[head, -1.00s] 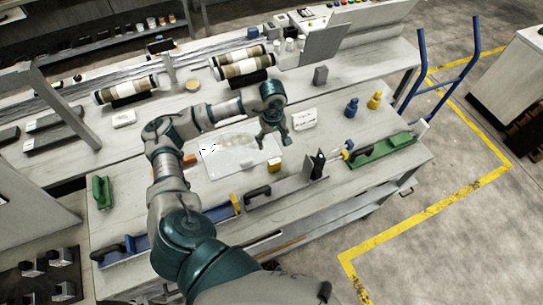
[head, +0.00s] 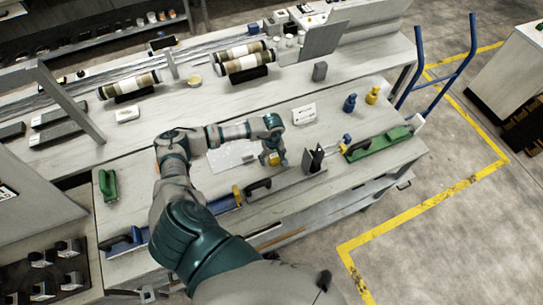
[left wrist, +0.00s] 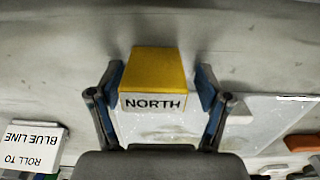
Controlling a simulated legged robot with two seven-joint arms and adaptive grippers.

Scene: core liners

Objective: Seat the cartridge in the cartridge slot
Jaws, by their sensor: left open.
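A small block marked NORTH, with a yellow top and white face (left wrist: 155,70), stands on the workbench (head: 230,195). Its yellow part also shows in the head view (head: 275,160), partly covered by my gripper. I cannot tell whether this block is the cartridge. My left gripper (head: 272,155) is open and points down at the block. In the left wrist view the fingers (left wrist: 160,88) stand one on each side of it, and contact cannot be made out. I cannot clearly identify the cartridge slot. My right gripper is not in view.
A dark upright piece (head: 316,157) stands on a grey rail to the right of the block. Striped core samples (head: 128,84) lie behind. A white sheet (head: 232,155) lies beside the block.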

